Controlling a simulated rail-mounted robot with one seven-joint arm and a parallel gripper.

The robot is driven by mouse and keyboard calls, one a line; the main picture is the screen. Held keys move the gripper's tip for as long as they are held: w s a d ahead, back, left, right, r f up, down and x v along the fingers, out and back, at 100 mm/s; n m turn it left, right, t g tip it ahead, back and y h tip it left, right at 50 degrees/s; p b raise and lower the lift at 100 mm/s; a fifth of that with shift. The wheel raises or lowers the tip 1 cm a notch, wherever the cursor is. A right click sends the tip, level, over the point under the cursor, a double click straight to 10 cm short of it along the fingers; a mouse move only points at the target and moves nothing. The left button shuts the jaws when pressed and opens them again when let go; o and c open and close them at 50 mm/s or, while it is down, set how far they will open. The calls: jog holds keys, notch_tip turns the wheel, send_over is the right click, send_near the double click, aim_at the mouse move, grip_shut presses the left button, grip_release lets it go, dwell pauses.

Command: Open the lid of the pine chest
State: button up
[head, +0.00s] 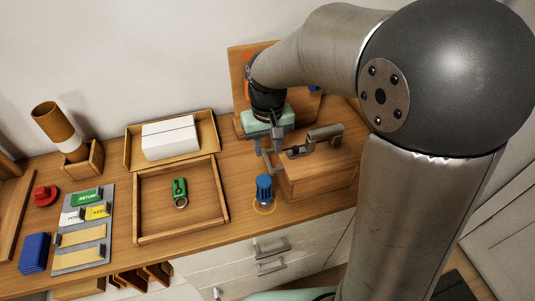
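The pine chest (318,182) is a wooden box at the right of the worktop, with its lid looking shut. A grey metal handle (322,136) stands on its top, with a small dark piece at the left end. My gripper (268,156) points down at the chest's left side, left of the handle. Its grey fingers look apart with nothing between them. I cannot tell whether a finger touches the chest. My arm covers the space right of the chest.
A blue knobbed object (264,189) stands just in front of the chest's left side. An upright wooden board (240,72) is behind my gripper. Left are an open wooden tray (222,212) with a green-tagged key, a tray of white boxes (170,138) and a card board (73,233).

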aim_at(268, 162)
jog(key=shift+f, duration=2.3)
jog(key=shift+c, duration=0.3)
grip_shut()
jog(key=shift+r, duration=0.1)
